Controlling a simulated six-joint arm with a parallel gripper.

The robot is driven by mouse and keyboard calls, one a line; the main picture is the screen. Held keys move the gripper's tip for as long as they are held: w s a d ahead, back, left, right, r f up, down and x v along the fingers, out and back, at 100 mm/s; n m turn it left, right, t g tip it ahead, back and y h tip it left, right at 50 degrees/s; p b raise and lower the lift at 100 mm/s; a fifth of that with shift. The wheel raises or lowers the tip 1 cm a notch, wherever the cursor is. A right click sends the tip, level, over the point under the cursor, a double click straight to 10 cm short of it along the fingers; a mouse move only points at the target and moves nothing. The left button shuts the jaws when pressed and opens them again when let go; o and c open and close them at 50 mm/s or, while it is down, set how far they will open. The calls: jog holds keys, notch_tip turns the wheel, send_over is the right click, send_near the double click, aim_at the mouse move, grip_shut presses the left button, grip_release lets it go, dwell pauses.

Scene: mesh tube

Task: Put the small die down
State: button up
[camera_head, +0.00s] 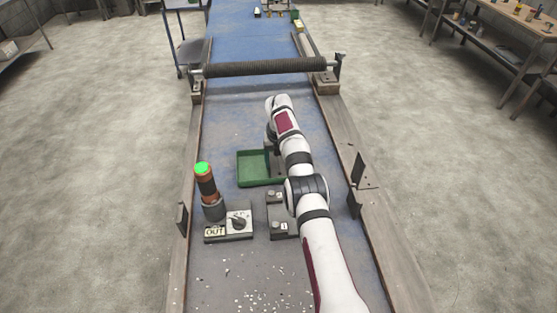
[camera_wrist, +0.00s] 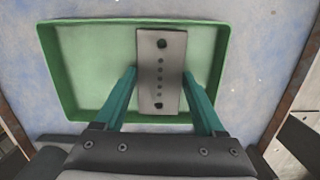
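The small die, a grey rectangular block with a line of holes (camera_wrist: 161,48), shows between the two teal fingers of my gripper (camera_wrist: 160,74) in the wrist view. The fingertips meet its two long sides, so the gripper looks shut on it. Behind it is a green tray (camera_wrist: 75,107) with a low rim; the die's upper end lies inside the tray's outline. I cannot tell the height between die and tray. In the head view the tray (camera_head: 257,182) lies left of my arm. My arm hides the gripper's fingers and the die there.
A dark plate with knobs (camera_head: 278,211) lies nearer, beside my arm. Left of it are a control box with a dial (camera_head: 238,220) marked OUT and a signal post with a green lit top (camera_head: 202,169). Side rails edge the blue belt (camera_head: 228,110); a roller (camera_head: 265,67) crosses it.

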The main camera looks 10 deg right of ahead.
aim_at(279, 167)
jog(key=o, duration=0.4)
notch_tip(279, 167, up, 11)
jog(key=s, duration=0.1)
jog(key=s+r+n, duration=1)
jog(key=s+r, duration=0.1)
jog(key=r, duration=0.2)
jog(key=s+r+n+g+y, duration=0.1)
jog(key=s+r+n, duration=0.1)
jog(key=s+n, duration=1.8)
jog(key=shift+n+g+y, duration=0.3)
jog(key=shift+n+y, duration=0.1)
jog(key=shift+n, duration=0.2)
jog(key=s+f, duration=0.1)
jog(key=s, duration=0.4)
jog(key=s+a+f, duration=0.1)
jog(key=s+f, duration=0.1)
jog(key=s, duration=0.3)
jog(key=s+f, duration=0.2)
jog(key=s, duration=0.4)
jog(key=shift+a, duration=0.2)
